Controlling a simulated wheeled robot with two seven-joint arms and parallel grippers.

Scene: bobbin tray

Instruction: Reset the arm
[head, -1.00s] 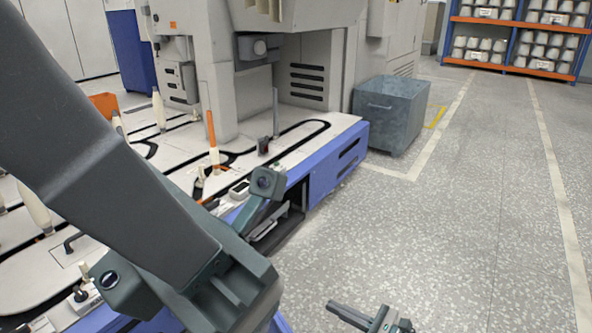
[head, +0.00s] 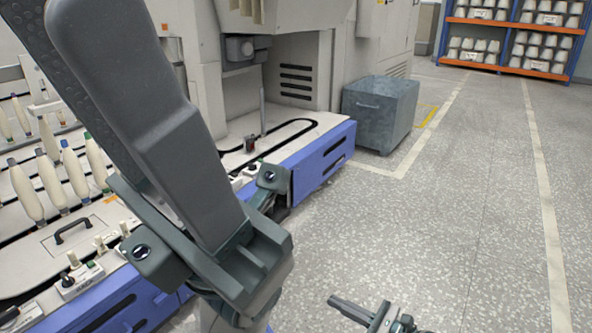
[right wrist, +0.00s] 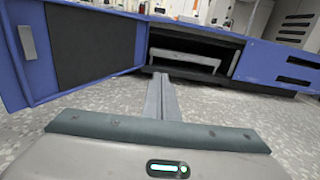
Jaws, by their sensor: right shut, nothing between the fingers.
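My right gripper (head: 338,304) shows low in the head view, over the grey floor, clear of the machine and holding nothing. In the right wrist view its fingers (right wrist: 160,80) are together and point toward an open compartment in the blue machine base (right wrist: 280,68). My left arm (head: 150,120) crosses the left of the head view in front of the machine; its gripper is not visible.
White bobbins (head: 75,172) stand on the machine's deck at the left. An open blue door (right wrist: 38,50) is left of the compartment (right wrist: 190,56). A grey bin (head: 381,112) stands by the machine. The floor on the right is clear.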

